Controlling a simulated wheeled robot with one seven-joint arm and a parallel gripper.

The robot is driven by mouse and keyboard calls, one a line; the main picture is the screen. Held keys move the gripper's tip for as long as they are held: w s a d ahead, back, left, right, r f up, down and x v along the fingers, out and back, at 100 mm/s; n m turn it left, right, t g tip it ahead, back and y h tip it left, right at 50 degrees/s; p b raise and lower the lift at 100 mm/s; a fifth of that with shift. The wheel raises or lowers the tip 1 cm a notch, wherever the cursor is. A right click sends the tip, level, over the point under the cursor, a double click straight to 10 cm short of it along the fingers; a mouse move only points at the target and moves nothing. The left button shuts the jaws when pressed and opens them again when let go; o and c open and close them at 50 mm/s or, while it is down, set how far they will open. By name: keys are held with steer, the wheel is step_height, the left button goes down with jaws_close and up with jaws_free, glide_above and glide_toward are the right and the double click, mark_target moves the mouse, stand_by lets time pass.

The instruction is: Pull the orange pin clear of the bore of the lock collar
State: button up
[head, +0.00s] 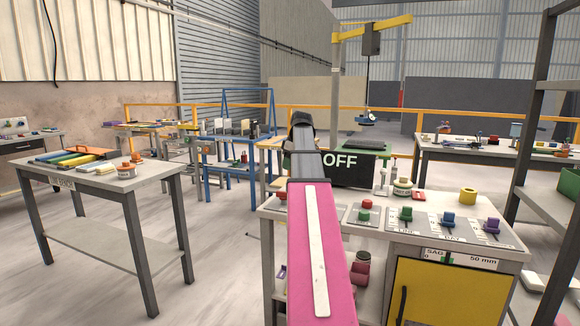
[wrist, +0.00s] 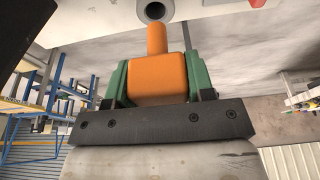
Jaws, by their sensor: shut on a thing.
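In the wrist view my gripper (wrist: 157,82) has its two green fingers closed on the sides of the orange pin's block-shaped head (wrist: 157,80). The pin's round shank (wrist: 157,38) points up the picture, away from the gripper. The lock collar (wrist: 142,12) shows as a grey ring at the top edge, partly cut off. Its dark bore is open to view and looks empty. The shank's rounded tip overlaps the ring's lower edge in the picture; the exact gap between them cannot be told. In the head view my pink arm hides the gripper, pin and collar.
A table (head: 110,178) is at left, a shelf rack (head: 545,185) at right. Open floor lies between.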

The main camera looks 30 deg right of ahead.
steer(key=shift+r, duration=2.55)
